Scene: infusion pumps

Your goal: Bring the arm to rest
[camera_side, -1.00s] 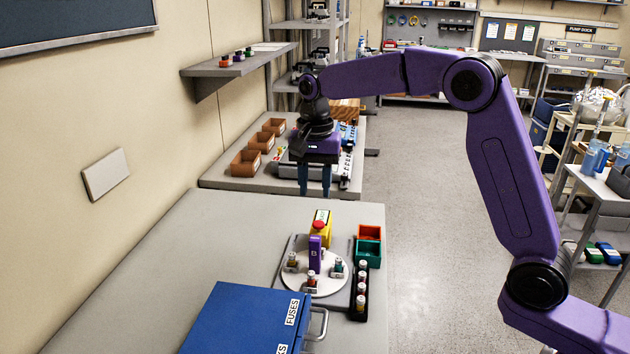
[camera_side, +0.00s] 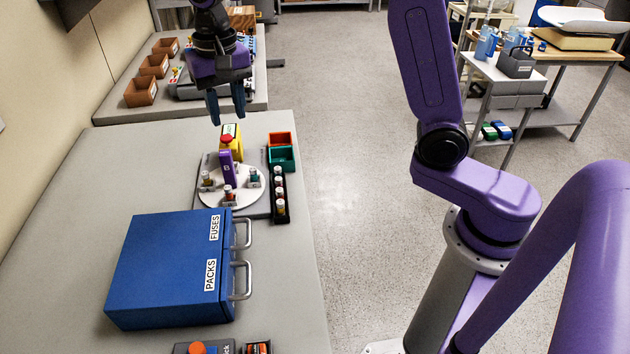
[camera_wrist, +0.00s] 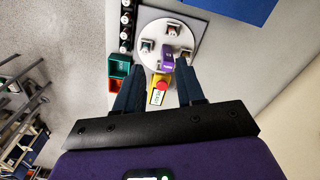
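My gripper (camera_side: 227,115) hangs with its blue fingers pointing down, above the far end of the near bench. Its fingers stand apart, and nothing shows between them in the side view. In the wrist view my gripper (camera_wrist: 161,88) is open too, with the yellow block with the red button (camera_wrist: 160,88) seen below, in line with the gap. In the side view that yellow block (camera_side: 236,148) stands just below the fingertips, apart from them. A white round plate (camera_side: 222,196) with a purple upright piece (camera_side: 225,168) and small vials sits in front of it.
A blue cabinet (camera_side: 165,265) marked FUSES and PACKS stands on the near bench. Green (camera_side: 282,158) and orange (camera_side: 280,139) bins and a black vial rack (camera_side: 280,206) sit right of the plate. Brown bins (camera_side: 141,92) stand on the far bench.

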